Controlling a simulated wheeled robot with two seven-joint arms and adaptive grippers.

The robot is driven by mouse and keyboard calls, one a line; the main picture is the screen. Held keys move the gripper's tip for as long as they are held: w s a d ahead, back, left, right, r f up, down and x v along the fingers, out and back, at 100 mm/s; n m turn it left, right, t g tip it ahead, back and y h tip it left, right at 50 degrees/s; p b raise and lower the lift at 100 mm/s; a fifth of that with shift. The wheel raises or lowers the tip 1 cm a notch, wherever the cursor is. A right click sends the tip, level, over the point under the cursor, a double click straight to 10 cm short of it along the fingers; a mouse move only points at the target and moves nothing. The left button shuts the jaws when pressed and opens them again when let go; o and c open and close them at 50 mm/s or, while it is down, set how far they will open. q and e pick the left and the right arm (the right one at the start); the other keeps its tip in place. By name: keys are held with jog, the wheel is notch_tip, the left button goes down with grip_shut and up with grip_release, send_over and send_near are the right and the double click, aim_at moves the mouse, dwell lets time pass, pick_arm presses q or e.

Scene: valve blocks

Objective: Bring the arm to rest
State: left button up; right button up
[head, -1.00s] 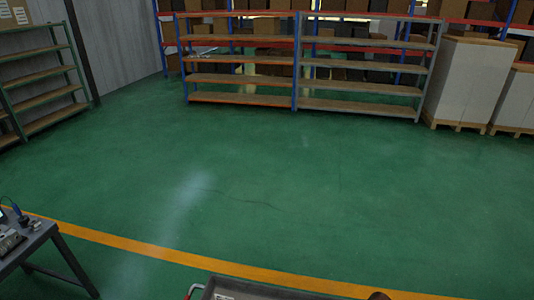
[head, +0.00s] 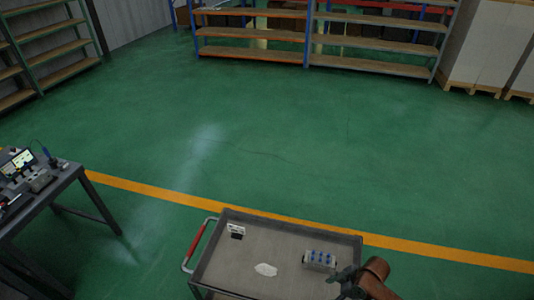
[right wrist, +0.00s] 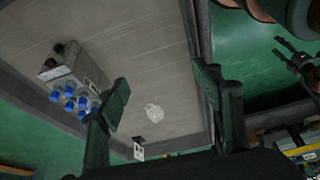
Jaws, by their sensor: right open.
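My right gripper (head: 346,284) is at the lower right of the head view, by the cart's near right side. In the right wrist view its two dark fingers (right wrist: 165,105) stand wide apart with nothing between them. The valve block (head: 319,260), grey with blue caps, sits on the cart tray; it also shows in the wrist view (right wrist: 74,78), beyond one finger and apart from it. A dark jointed shape at the right edge of the wrist view, beside a brown arm link, looks like my left gripper (right wrist: 302,66); its jaw state is unclear.
The grey cart (head: 216,262) with a red handle also holds a crumpled white piece (head: 265,269) and a small black-and-white item (head: 236,230). A workbench (head: 62,185) with devices stands at left. Shelves (head: 260,34) are far back. The green floor between is clear.

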jog(key=s+a+m+t, duration=0.2)
jog(key=s+m, duration=0.2)
jog(key=s, duration=0.1)
jog(key=s+d+r+m+h, duration=0.25)
jog(key=s+d+m, duration=0.25)
jog(key=s+d, duration=0.25)
jog(key=s+d+r+m+h, duration=0.1)
jog(key=s+d+m+h, duration=0.2)
jog(key=s+d+m, duration=0.4)
notch_tip(320, 180, down, 33)
jog(key=s+a+n+g+b, duration=0.1)
jog(key=s+a+n+b, duration=0.1)
jog(key=b, duration=0.2)
pick_arm(q)
notch_tip(320, 180, down, 8)
jog(key=s+b, duration=0.1)
jog(key=b, duration=0.3)
jog(key=shift+s, duration=0.15)
pick_arm(e)
jog(key=s+f+n+g, duration=0.1)
jog(key=s+f, duration=1.8)
jog(key=f, duration=0.3)
jog(key=shift+a+y, duration=0.15)
jog(key=shift+y, duration=0.3)
pick_arm(q)
jog(key=shift+f, duration=0.1)
